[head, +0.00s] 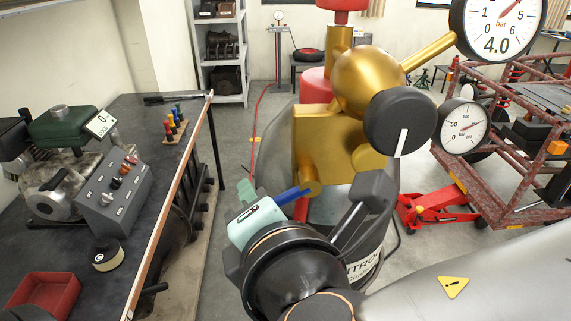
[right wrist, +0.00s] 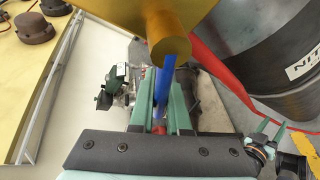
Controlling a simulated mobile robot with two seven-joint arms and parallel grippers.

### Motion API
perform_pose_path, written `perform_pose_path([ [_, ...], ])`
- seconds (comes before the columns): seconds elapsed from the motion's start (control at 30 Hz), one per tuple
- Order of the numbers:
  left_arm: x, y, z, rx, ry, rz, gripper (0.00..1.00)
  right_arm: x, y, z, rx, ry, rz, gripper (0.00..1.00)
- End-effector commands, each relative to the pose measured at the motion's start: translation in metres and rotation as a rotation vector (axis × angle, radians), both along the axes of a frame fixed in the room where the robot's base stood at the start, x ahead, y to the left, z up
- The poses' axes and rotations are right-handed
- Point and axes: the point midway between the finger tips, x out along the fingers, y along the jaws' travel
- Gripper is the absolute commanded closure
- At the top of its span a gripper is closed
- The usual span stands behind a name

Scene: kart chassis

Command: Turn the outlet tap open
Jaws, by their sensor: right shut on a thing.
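The gold regulator (head: 320,140) is in the middle of the head view, on a grey cylinder marked NITRO (head: 364,262). The outlet tap is a short gold stub (head: 309,181) low on its block with a blue lever (head: 290,195). In the right wrist view the gold stub (right wrist: 172,45) is at the top and the blue lever (right wrist: 163,85) runs down from it. My right gripper (right wrist: 162,95) is shut on the blue lever, one green finger on each side.
A black knob (head: 400,122) and two dials, one reading 4.0 bar (head: 497,28) and another (head: 463,126), sit close above and right of the tap. A red hose (right wrist: 215,65) passes nearby. A workbench (head: 120,265) stands left, a red kart frame (head: 510,185) right.

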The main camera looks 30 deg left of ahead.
Motion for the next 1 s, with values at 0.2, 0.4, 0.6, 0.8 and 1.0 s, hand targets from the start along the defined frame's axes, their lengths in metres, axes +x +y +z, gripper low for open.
perform_pose_path([
  [0.2, -0.0001, 0.0000, 0.0016, 0.000, 0.000, 0.000, 0.50, 0.0018, -0.0022, -0.0033, -0.047, -0.028, -0.002, 1.00],
  [0.4, -0.0001, 0.0000, 0.0016, 0.000, 0.000, 0.000, 0.50, 0.0021, -0.0027, -0.0040, -0.057, -0.034, -0.002, 1.00],
  [0.6, -0.0001, 0.0000, 0.0016, 0.000, 0.000, 0.000, 0.50, 0.0020, -0.0026, -0.0041, -0.057, -0.034, -0.002, 1.00],
  [0.8, -0.0001, 0.0000, 0.0016, 0.000, 0.000, 0.000, 0.50, 0.0018, -0.0026, -0.0040, -0.055, -0.034, -0.002, 0.69],
  [1.0, -0.0001, 0.0000, 0.0016, 0.000, 0.000, 0.000, 0.50, 0.0016, -0.0026, -0.0039, -0.055, -0.033, -0.001, 0.55],
])
